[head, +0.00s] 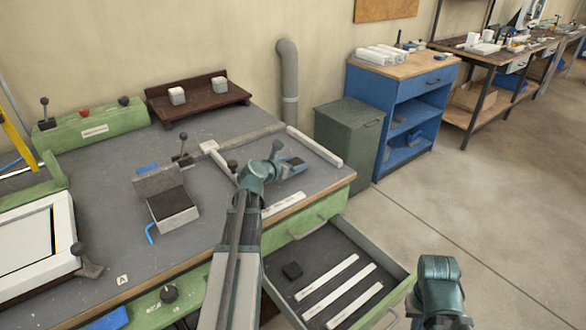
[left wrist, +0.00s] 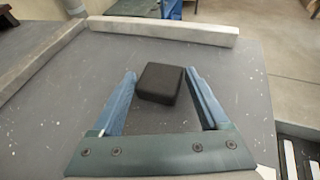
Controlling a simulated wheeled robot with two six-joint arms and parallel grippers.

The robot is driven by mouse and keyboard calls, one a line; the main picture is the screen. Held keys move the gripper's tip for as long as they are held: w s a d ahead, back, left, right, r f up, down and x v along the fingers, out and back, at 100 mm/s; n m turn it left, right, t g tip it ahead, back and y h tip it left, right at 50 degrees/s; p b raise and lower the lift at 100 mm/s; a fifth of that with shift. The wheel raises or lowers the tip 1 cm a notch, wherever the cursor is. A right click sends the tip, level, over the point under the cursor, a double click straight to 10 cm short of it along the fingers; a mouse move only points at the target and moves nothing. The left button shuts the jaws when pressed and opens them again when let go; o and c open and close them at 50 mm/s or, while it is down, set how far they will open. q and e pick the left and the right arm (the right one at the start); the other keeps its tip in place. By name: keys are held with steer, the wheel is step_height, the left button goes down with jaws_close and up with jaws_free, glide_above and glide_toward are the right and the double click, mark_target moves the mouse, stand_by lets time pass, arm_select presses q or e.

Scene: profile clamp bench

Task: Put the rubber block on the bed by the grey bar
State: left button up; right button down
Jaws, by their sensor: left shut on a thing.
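My left gripper (head: 292,162) is shut on a black rubber block (left wrist: 160,84). In the left wrist view the block sits between the two blue fingers (left wrist: 163,95), over the grey bench top. A small clamp stand with a dark, flat bed (head: 173,206) stands left of the gripper. A grey upright piece (head: 158,181) rises behind the bed. A long grey bar (head: 255,135) lies behind the gripper.
A pale bar (head: 315,147) edges the bench at the right. The open drawer (head: 400,271) juts out in front and holds several white strips. A brown rack (head: 200,100) with two pale blocks stands at the back. The bench front left of centre is mostly clear.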

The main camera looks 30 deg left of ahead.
arm_select(q)
steer(key=shift+d+r, duration=0.1)
steer(key=o, duration=1.2)
steer(key=shift+o, duration=0.2)
steer(key=shift+r, duration=0.1)
steer(key=p+v, duration=0.4)
steer(key=v, duration=0.6)
steer(key=shift+s+r, duration=0.15)
steer(key=shift+s, duration=0.05)
steer(key=shift+s+r+p, duration=0.2)
steer(key=shift+s+p, duration=0.15)
steer(key=shift+s, duration=0.35)
